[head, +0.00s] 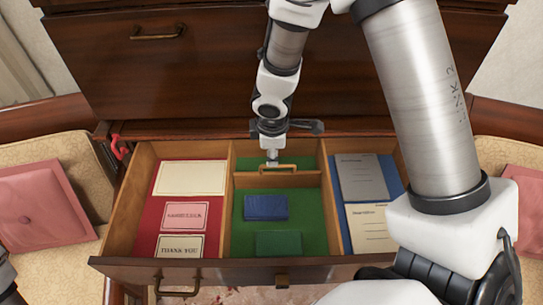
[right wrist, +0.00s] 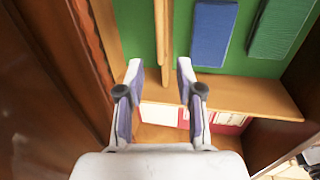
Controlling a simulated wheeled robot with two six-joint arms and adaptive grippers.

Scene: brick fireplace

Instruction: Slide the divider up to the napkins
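A wooden divider (head: 250,181) with a raised handle (head: 290,168) stands across the green-lined middle compartment of an open drawer, near its far end. A blue napkin stack (head: 265,207) lies in front of it with a strip of green floor between. A dark green napkin stack (head: 278,244) lies nearer the drawer front. My right gripper (head: 271,155) points down at the divider's handle. In the right wrist view its fingers (right wrist: 159,66) are apart, with the divider (right wrist: 168,75) between them; contact cannot be told.
The left red compartment holds cards (head: 190,178). The right blue compartment holds notebooks (head: 362,178). Thin wooden walls (head: 226,215) separate the compartments. Chairs with pink cushions (head: 45,203) flank the drawer. My right arm covers the right side.

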